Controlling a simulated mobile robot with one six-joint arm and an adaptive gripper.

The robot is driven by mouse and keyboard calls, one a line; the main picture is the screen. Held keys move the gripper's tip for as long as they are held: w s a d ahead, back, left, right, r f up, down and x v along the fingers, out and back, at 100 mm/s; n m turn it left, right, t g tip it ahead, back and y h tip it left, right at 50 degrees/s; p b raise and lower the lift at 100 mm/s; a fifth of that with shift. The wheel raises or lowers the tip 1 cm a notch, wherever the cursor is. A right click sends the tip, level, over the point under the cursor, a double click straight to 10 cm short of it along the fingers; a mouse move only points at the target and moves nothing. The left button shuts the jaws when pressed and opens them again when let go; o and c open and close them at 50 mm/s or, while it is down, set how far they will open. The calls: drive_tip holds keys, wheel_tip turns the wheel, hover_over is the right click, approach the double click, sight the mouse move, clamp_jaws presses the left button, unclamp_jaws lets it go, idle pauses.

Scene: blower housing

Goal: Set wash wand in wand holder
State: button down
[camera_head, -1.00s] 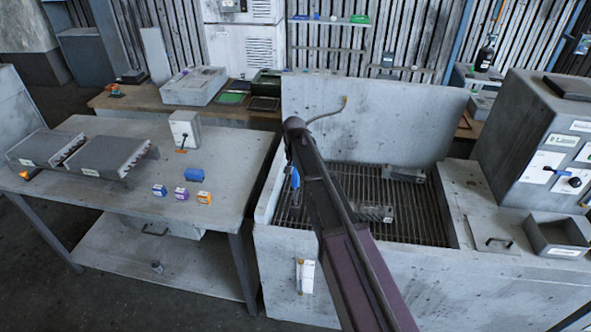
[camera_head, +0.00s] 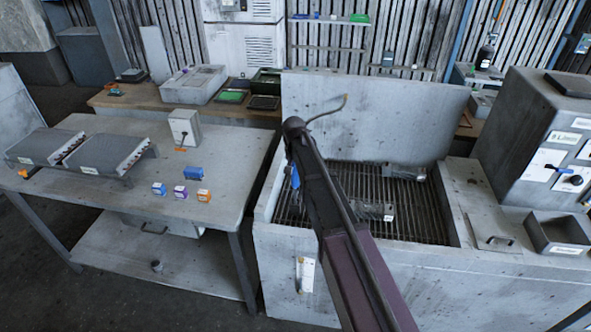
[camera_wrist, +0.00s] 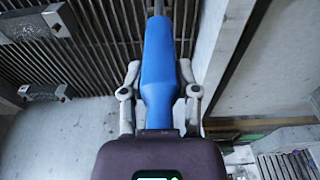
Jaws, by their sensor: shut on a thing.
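The wash wand has a blue handle (camera_wrist: 158,65) with a thin grey rod at its far end. My gripper (camera_wrist: 158,88) is shut on this handle, one finger on each side, in the wrist view. In the head view my arm hides most of the wand, and only a bit of blue (camera_head: 295,176) shows over the left side of the wash basin (camera_head: 400,270). A small pale plate with an orange-tipped fitting (camera_head: 306,274) is on the basin's front wall. It may be the wand holder, but I cannot tell for sure.
Grey metal blocks (camera_head: 402,172) lie on the basin's slatted grate (camera_head: 425,215). A thin hose (camera_head: 328,107) arches by the basin's back panel (camera_head: 400,115). A table (camera_head: 120,205) with small coloured boxes (camera_head: 181,191) stands left. A control cabinet (camera_head: 530,135) stands right.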

sight(295, 177)
drive_tip(key=shift+f+b, duration=2.05)
idle(1.0)
drive_tip(key=shift+c, duration=1.3)
unclamp_jaws()
drive_tip(key=shift+r, duration=0.1)
wheel_tip(295, 177, up, 12)
drive_tip(key=p, duration=1.2)
drive_tip(key=shift+r+p, duration=0.2)
drive_tip(key=shift+p, duration=0.1)
drive_tip(key=shift+w+d+f, duration=0.1)
drive_tip(key=shift+d+f, duration=0.05)
drive_tip(key=shift+d, duration=0.75)
drive_tip(key=shift+d+f, duration=0.1)
drive_tip(key=shift+d, duration=0.8)
drive_tip(key=shift+b, duration=0.3)
